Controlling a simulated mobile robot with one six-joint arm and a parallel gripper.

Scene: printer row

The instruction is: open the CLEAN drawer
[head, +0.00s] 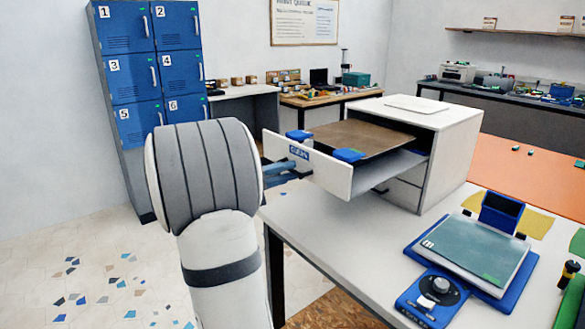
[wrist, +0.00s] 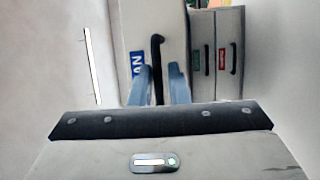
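The CLEAN drawer (head: 332,176) is the top drawer of a white cabinet (head: 452,150) and stands well out from it. A brown plate with blue corner pieces (head: 362,138) sits at the drawer. The blue CLEAN label shows on the drawer front, and partly in the wrist view (wrist: 137,64). The black drawer handle (wrist: 157,42) runs between the two blue fingers of my gripper (wrist: 162,72). The fingers are apart, with a gap visible between the handle and the right finger.
Two more drawers, with a green label (wrist: 196,60) and a red label (wrist: 221,58), are closed below. A blue-framed device (head: 470,250) and a blue scale-like unit (head: 432,297) stand on the white table (head: 310,222). Blue lockers (head: 152,60) stand behind. Floor at left is clear.

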